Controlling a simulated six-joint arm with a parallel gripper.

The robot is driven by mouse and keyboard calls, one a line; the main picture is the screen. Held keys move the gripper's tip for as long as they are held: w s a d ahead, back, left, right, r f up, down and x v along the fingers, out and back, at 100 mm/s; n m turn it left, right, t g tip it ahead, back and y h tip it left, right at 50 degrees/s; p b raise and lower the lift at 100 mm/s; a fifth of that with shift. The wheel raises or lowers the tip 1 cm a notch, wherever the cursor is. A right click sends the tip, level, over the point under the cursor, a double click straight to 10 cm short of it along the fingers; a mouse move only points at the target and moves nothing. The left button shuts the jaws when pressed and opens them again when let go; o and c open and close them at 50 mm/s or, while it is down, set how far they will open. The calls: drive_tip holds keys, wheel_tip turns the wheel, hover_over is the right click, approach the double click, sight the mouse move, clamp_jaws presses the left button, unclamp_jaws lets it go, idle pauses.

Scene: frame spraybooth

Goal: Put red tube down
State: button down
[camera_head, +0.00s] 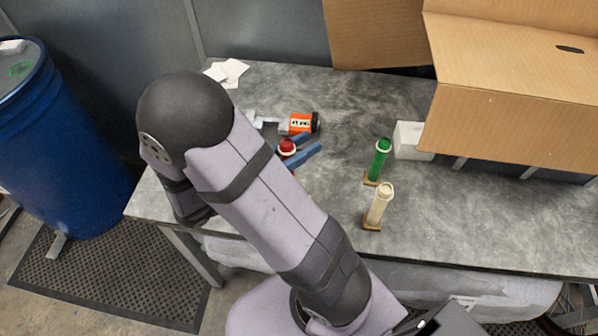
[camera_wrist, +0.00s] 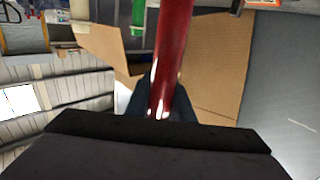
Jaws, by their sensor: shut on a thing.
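The red tube shows in the wrist view (camera_wrist: 173,50) as a long glossy shaft between the blue fingers of my gripper (camera_wrist: 160,103). In the head view only its red top (camera_head: 287,145) with a pale ring shows clearly. There my gripper (camera_head: 298,152) is shut around it over the left part of the table. My arm hides the tube's lower part, so I cannot tell whether it touches the table. A green tube (camera_head: 380,160) and a cream tube (camera_head: 380,204) stand on small brown bases to the right.
An orange-and-black object (camera_head: 300,123) lies just behind the gripper. A white block (camera_head: 411,140) and a large open cardboard box (camera_head: 510,120) are at the right. The grey table (camera_head: 480,215) has bare room at its front right. A blue barrel (camera_head: 65,140) stands left.

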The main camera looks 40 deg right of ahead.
drive_tip(key=shift+f, duration=3.7)
drive_tip(key=c, duration=1.5)
unclamp_jaws()
drive_tip(key=shift+c, duration=0.2)
drive_tip(key=a+b, duration=0.3)
drive_tip(key=a, duration=0.9)
